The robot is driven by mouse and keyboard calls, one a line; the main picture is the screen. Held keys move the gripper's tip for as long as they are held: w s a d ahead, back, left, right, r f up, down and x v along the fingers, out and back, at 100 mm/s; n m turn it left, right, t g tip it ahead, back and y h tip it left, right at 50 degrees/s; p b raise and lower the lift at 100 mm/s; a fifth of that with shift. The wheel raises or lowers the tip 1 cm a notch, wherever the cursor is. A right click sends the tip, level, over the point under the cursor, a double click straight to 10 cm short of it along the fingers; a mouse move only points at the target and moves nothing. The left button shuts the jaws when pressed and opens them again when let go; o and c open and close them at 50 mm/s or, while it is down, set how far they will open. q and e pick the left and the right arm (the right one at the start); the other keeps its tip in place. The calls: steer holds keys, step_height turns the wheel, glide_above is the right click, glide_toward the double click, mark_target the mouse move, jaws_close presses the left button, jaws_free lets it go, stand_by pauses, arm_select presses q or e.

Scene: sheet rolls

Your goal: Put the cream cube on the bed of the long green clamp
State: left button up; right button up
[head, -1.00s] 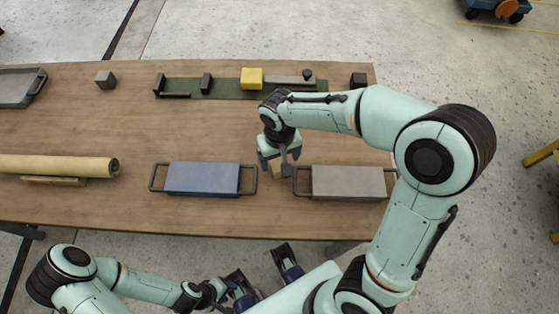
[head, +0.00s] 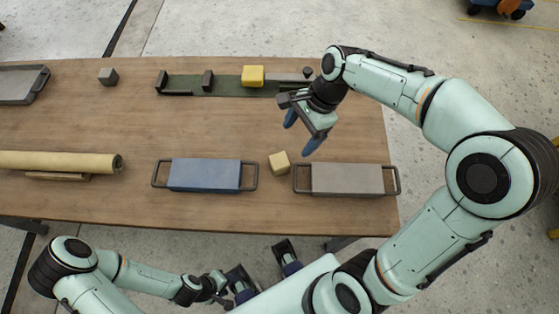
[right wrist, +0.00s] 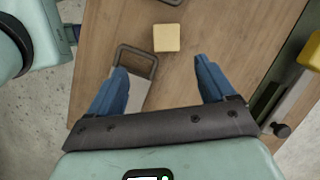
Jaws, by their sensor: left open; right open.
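The cream cube (head: 279,162) sits on the table between the blue and grey handled blocks. In the right wrist view it shows ahead of the fingertips (right wrist: 167,38), apart from them. The long green clamp (head: 231,89) lies along the table's far side, with dark upright pieces at its left and a yellow block (head: 253,75) on it. My right gripper (head: 301,131) is open and empty, above the table between the cube and the clamp's right end. My left gripper (head: 263,272) is open and empty, in front of the table's near edge.
A blue handled block (head: 204,174) and a grey handled block (head: 347,178) flank the cube. A tan roll (head: 60,162) lies at the left. A small grey cube (head: 108,76) and a grey tray (head: 18,85) are at the far left. The table's middle is clear.

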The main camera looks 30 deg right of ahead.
steer(key=m, duration=0.2)
steer(key=b, duration=0.2)
glide_above(280, 160)
steer(key=s+d, duration=0.1)
steer(key=d, duration=0.1)
step_height(280, 160, down, 6)
steer(key=shift+w+d+b+x, duration=0.1)
steer(key=shift+b+x, duration=0.05)
steer(key=shift+x, duration=0.95)
steer(key=shift+w+d+b+x, duration=0.1)
steer(key=shift+d+b+x, duration=0.05)
steer(key=shift+x, duration=0.9)
steer(key=shift+w+d+b+x, duration=0.1)
steer(key=shift+b+x, duration=0.05)
steer(key=shift+x, duration=0.95)
steer(key=shift+f, duration=0.1)
steer(key=c, duration=1.3)
